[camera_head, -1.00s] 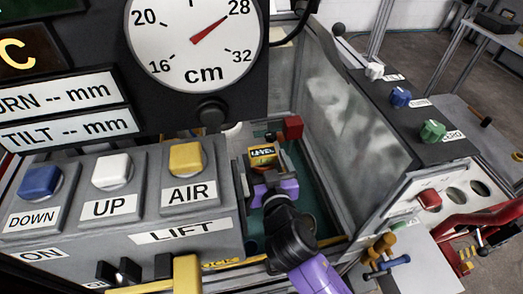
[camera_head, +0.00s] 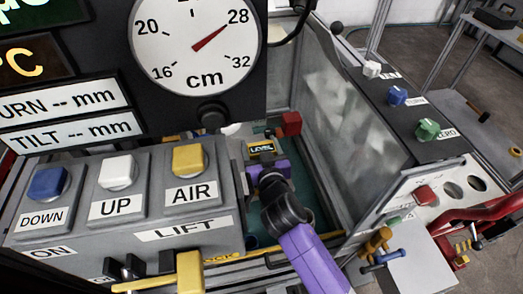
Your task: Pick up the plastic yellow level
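The yellow level (camera_head: 262,148) is a small block with a dark face lettered "LEVEL". It is in the tank behind the lift panel, at the picture's middle. My gripper (camera_head: 264,162), purple and black, is right at the near side of the level and overlaps its lower edge in the view. The fingertips are hidden behind the wrist and the level. I cannot tell whether they are around the level or only beside it.
A red block (camera_head: 291,123) stands just behind and right of the level. The lift panel (camera_head: 190,226) with its buttons is close on the left. A clear, scuffed tank wall (camera_head: 345,125) rises on the right. The gauge (camera_head: 194,45) hangs above left.

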